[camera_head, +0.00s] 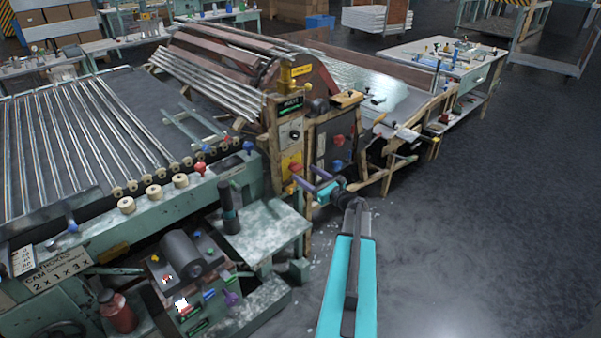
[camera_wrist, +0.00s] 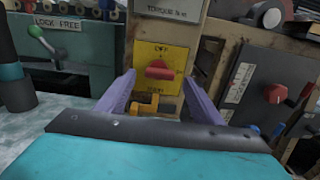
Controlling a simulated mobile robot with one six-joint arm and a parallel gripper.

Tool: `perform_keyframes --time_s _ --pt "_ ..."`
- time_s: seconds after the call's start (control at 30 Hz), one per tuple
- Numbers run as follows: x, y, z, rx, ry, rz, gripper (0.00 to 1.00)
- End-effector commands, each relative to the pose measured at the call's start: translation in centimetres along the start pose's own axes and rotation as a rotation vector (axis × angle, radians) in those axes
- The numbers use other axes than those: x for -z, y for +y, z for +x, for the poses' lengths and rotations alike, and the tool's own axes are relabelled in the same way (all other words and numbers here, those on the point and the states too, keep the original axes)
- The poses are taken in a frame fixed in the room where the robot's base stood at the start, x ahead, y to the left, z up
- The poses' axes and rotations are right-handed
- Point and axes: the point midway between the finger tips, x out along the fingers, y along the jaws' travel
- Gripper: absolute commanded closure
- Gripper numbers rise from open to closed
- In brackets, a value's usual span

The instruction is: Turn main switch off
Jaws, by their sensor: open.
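The main switch (camera_wrist: 160,70) is a red rotary knob on a yellow plate (camera_wrist: 158,52) marked OFF at the top, on a beige upright panel. In the wrist view its handle lies roughly level. In the head view the red knob (camera_head: 295,167) shows on the yellow plate of the wooden post. My gripper (camera_head: 305,178) is open, its purple fingers pointing at the post. In the wrist view the gripper (camera_wrist: 160,85) has one finger on each side of the knob in the picture. I see no clear contact with it. Nothing is held.
A dark panel with another red knob (camera_wrist: 276,93) stands to the right. A grey-green metal bench (camera_head: 262,232) and a motor unit (camera_head: 185,252) lie left of the arm. Open floor (camera_head: 480,210) lies to the right.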

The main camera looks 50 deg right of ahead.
Motion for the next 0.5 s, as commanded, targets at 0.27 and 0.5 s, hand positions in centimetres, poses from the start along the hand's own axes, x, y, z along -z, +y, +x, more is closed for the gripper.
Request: perform_keyframes --time_s 0.27,0.5 --pt "0.0 -0.1 2.4 0.0 0.0 0.0 0.39" --pt "0.0 0.0 2.7 0.001 0.0 0.0 0.39"
